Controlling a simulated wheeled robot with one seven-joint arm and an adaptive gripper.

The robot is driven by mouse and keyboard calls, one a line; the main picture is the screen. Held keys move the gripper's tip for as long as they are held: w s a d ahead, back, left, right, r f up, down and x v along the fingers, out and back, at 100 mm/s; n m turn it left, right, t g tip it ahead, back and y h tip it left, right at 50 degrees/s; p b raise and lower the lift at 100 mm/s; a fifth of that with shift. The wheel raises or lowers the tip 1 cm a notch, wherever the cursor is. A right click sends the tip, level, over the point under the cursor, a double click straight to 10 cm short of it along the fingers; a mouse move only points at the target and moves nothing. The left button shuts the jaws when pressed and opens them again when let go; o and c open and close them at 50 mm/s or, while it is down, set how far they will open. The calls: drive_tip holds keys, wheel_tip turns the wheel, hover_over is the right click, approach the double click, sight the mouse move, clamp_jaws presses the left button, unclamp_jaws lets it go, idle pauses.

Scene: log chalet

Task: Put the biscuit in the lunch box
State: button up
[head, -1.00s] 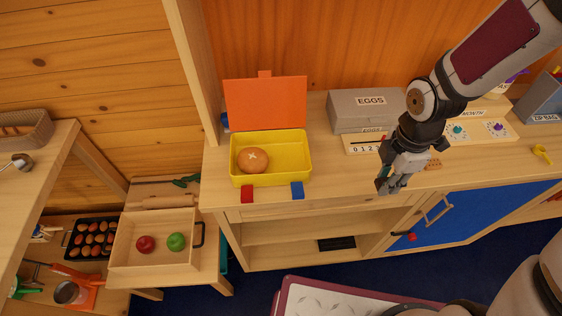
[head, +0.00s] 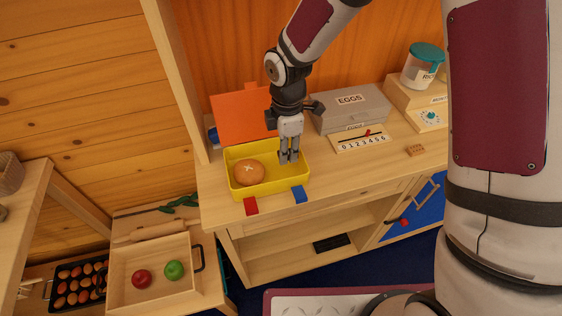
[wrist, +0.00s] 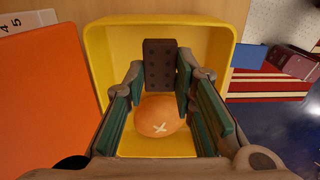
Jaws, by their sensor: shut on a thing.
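The lunch box is a yellow open box (head: 252,189) with an orange lid (head: 243,119) standing up behind it. It stands on the wooden counter and fills much of the wrist view (wrist: 221,60). My gripper (head: 289,161) points down over the right part of the box. In the wrist view its fingertips (wrist: 160,80) are shut on the biscuit (wrist: 160,62), a dark brown rectangle with small dots. The biscuit is hard to see in the head view. I cannot tell whether it touches the box floor.
A round bun (head: 250,173) with a white cross lies in the left part of the box. Red (head: 251,206) and blue (head: 298,194) latches stick out in front. A grey EGGS box (head: 350,108), a number board (head: 362,140) and a small brown dotted block (head: 415,150) are to the right.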

sight(286, 168)
drive_tip(key=shift+f, duration=2.35)
drive_tip(key=shift+f, duration=0.2)
drive_tip(key=o, duration=0.7)
drive_tip(key=shift+o, duration=0.2)
drive_tip(key=shift+r, duration=0.1)
wheel_tip(286, 168, up, 12)
drive_tip(key=shift+r+b, duration=0.2)
drive_tip(key=shift+b, duration=0.25)
